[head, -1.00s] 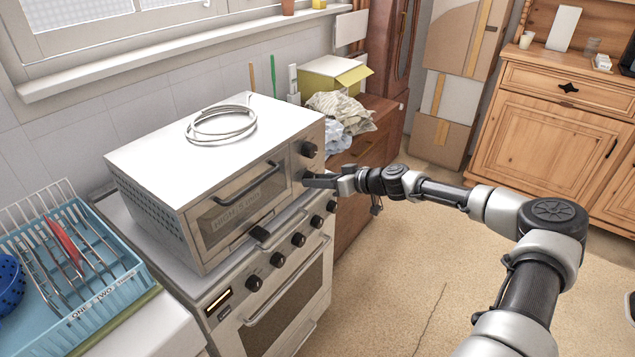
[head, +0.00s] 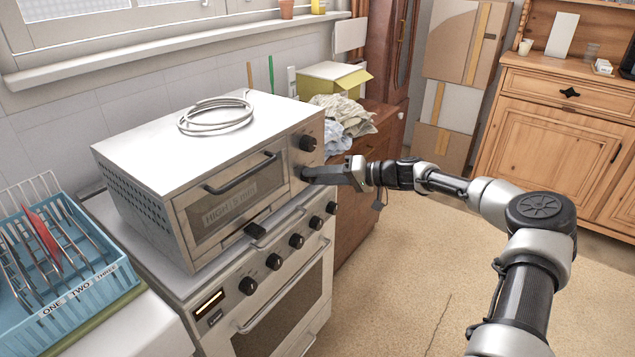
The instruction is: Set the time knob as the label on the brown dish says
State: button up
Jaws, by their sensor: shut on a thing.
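The steel countertop oven (head: 140,165) stands on the stove, its door with a dark handle shut. A label (head: 230,207) reading "HIGH" and what looks like "5 min" shows at the door window; the brown dish itself is hard to make out. An upper dark knob (head: 307,142) sits on the oven's right front panel. My gripper (head: 306,175) reaches in from the right and is shut on the lower knob (head: 300,172), taken to be the time knob. The fingers mostly hide that knob, and its pointer and markings cannot be read.
A coiled white cable (head: 215,115) lies on the oven top. The stove (head: 285,300) below has several dark knobs and a handle. A blue dish rack (head: 85,290) stands at left. The floor at right is clear.

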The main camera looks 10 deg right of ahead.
jog(key=shift+m, duration=0.5)
jog(key=o, duration=1.1)
jog(key=shift+c, duration=0.2)
jog(key=shift+y, duration=0.3)
jog(key=v, duration=1.7)
jog(key=shift+d, duration=0.2)
jog(key=shift+r, duration=0.15)
